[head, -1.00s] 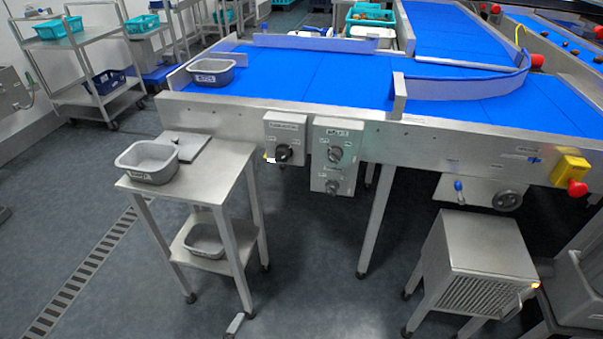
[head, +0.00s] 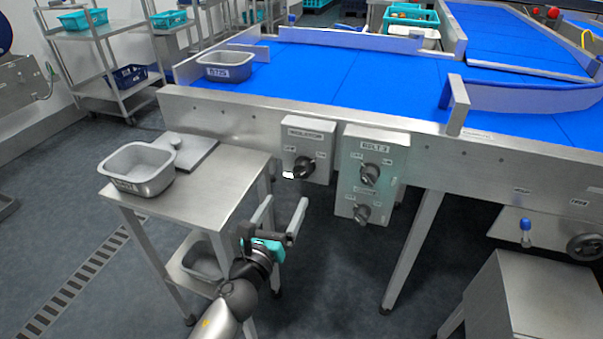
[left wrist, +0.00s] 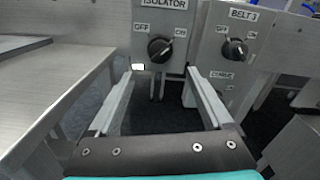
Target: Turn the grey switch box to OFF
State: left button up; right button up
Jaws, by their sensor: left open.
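The grey switch box labelled ISOLATOR (head: 308,137) is mounted on the conveyor's steel side. Its black rotary knob (head: 303,168) sits between OFF at left and ON at right; I cannot tell for sure which mark it points to. The knob also shows in the left wrist view (left wrist: 160,48), ahead of and between my fingers. My left gripper (head: 284,208) is open and empty, below and in front of the box, apart from it. It also shows in the left wrist view (left wrist: 160,74). My right gripper is not in view.
A second box labelled BELT 3 (head: 378,152), with two knobs, hangs just right of the isolator. A steel side table (head: 215,190) stands at left, close to my gripper, holding a grey tub (head: 138,170). A conveyor leg (head: 412,250) stands at right.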

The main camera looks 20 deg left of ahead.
aim_at(300, 176)
pick_arm(q)
jog(key=w+b, duration=0.1)
jog(key=w, duration=0.9)
jog(key=shift+d, duration=0.15)
jog(key=shift+w+b, duration=0.4)
jog(key=shift+w, duration=0.3)
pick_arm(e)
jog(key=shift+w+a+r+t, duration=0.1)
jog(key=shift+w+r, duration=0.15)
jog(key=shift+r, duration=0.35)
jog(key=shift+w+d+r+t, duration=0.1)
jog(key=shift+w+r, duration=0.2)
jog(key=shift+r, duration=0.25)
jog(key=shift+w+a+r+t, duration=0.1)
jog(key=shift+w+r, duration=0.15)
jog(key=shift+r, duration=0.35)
pick_arm(q)
grip_shut()
